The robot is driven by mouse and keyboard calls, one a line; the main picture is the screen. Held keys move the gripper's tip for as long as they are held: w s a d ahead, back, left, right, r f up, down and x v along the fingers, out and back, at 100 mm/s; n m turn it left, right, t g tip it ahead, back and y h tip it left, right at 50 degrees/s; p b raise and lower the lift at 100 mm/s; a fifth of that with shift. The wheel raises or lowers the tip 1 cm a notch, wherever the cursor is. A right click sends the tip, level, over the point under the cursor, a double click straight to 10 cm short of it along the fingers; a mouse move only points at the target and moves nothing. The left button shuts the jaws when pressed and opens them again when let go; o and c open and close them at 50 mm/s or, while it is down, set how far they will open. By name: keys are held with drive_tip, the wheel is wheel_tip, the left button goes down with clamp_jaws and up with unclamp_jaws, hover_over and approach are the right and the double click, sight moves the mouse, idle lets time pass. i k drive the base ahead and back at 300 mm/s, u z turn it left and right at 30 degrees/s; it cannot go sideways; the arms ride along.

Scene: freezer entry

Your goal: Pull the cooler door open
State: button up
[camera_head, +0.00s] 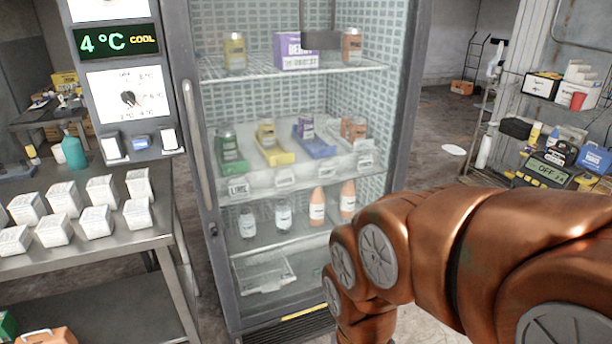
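The cooler door (202,178) is a tall glass panel in a grey frame, at the centre of the head view. It looks shut, with the shelves seen through the glass. Its long vertical metal handle (196,140) runs down the left side of the frame. My copper-coloured arm enters from the right and bends down in front of the lower right of the cooler. Its end runs out of the bottom of the picture, so my gripper is not seen. I see no contact between my arm and the handle.
A metal table (90,247) with several white cartons stands left of the cooler, close to the handle side. A display panel (116,41) reads 4°C COOL. A loaded shelf rack (490,150) stands at right. Some floor is clear between cooler and rack.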

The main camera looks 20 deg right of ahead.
sight(175, 13)
drive_tip(key=k, duration=1.25)
drive_tip(key=u, duration=0.9)
drive_tip(key=i, duration=1.05)
drive_tip(key=z, duration=0.15)
